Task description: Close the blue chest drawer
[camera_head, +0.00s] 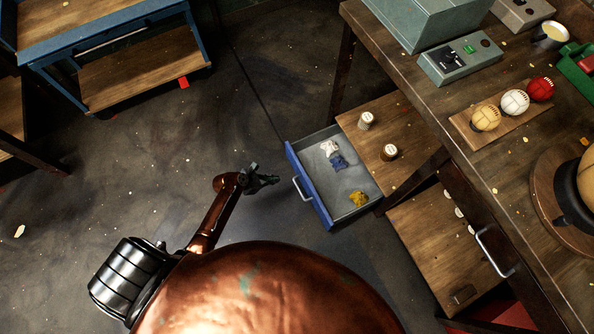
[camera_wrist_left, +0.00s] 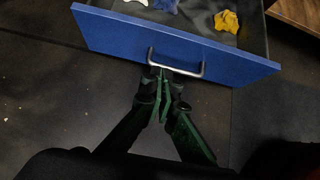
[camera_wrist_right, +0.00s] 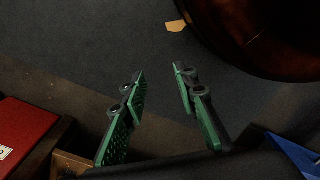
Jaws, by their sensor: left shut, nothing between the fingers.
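The blue chest drawer (camera_head: 314,196) is pulled out from under the right-hand workbench. Its blue front also shows in the left wrist view (camera_wrist_left: 115,33), with a metal bar handle (camera_wrist_left: 202,69). In the head view the handle (camera_head: 301,189) faces my left gripper (camera_head: 275,180). That gripper is shut and empty, just short of the drawer front. In the left wrist view its tips (camera_wrist_left: 164,73) are close at the handle's left part; I cannot tell whether they touch. My right gripper (camera_wrist_right: 158,72) is open and empty in the right wrist view, away from the drawer.
White, blue and yellow cloths (camera_head: 358,199) lie inside the drawer. Two small jars (camera_head: 389,152) stand on the shelf beside it. The workbench (camera_head: 425,98) holds balls and a grey box. A blue-framed table (camera_head: 140,75) stands at the upper left.

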